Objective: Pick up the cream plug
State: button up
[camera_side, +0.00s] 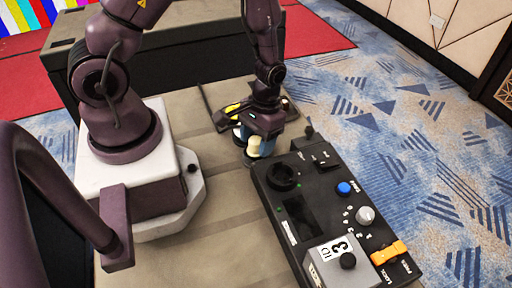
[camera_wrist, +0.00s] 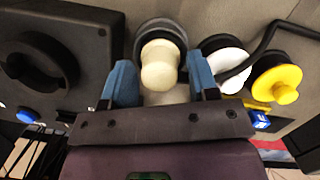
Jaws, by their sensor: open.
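The cream plug (camera_wrist: 159,66) has a rounded knob head and stands in front of a dark round collar (camera_wrist: 160,32) in the wrist view. My gripper (camera_wrist: 162,80) is open, with one blue finger on each side of the plug. Gaps show between the fingers and the knob, and the plug's lower part is partly hidden behind the gripper body. In the side view the plug (camera_side: 254,145) shows as a small cream shape at the tip of my gripper (camera_side: 258,137), low over the table.
A white plug (camera_wrist: 228,66) and a yellow plug (camera_wrist: 279,84) stand to the right in the wrist view, with a black cable (camera_wrist: 262,42) between them. A black control box (camera_side: 277,205) with knobs lies close by. The table (camera_side: 240,245) is clear toward the front.

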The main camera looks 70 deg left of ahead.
aim_at(254, 140)
jog(key=c, duration=0.7)
jog(key=shift+o, duration=0.2)
jog(key=shift+r, duration=2.8)
